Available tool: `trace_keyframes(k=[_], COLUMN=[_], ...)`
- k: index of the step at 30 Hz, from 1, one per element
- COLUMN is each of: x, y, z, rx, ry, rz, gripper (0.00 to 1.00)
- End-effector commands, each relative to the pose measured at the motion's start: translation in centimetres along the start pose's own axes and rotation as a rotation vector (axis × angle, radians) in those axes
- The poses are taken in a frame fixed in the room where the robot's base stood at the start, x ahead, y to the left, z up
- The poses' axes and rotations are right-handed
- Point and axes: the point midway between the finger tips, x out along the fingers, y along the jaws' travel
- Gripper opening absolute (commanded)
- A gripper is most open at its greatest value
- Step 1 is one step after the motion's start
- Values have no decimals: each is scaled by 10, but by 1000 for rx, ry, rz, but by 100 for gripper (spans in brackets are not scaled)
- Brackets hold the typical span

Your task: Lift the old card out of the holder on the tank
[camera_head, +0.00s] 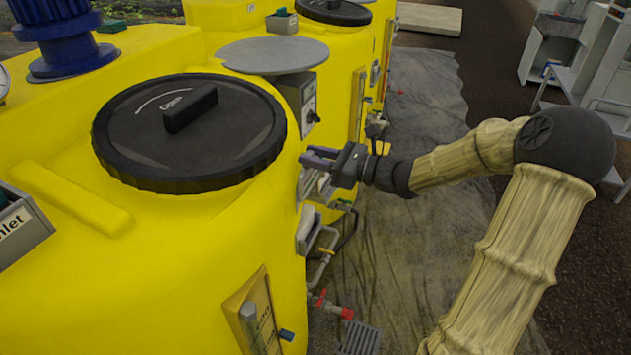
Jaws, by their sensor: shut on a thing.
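My gripper (318,158) is at the side of the near yellow tank (215,240), right of its black lid. Its dark fingers point left toward the tank wall and are shut on a thin, pale card (322,187), which shows only in part just below them. A small grey holder (306,228) with a pale top is fixed to the tank wall below the gripper. The fingers hide part of the card, and I cannot tell whether its lower edge is clear of the holder.
The black screw lid (188,130) tops the near tank. A grey control box (300,97) is behind my gripper. Pipes with a red-handled valve (330,305) stick out below. A yellow-framed level gauge (258,312) is in front. Grey sheeting (430,130) covers the open floor at right.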

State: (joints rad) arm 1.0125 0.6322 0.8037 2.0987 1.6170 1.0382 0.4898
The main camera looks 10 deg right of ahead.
Motion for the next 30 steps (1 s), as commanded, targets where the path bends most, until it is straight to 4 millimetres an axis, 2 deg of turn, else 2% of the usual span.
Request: trace_keyframes(k=[1, 6, 12, 17, 30], x=[0, 0, 0, 0, 0], y=[0, 0, 0, 0, 0], z=[16, 60, 91, 98, 97], rx=[-10, -9, -4, -1, 0], ry=[1, 1, 0, -1, -1], rz=[0, -1, 0, 1, -1], gripper=[0, 0, 0, 0, 0])
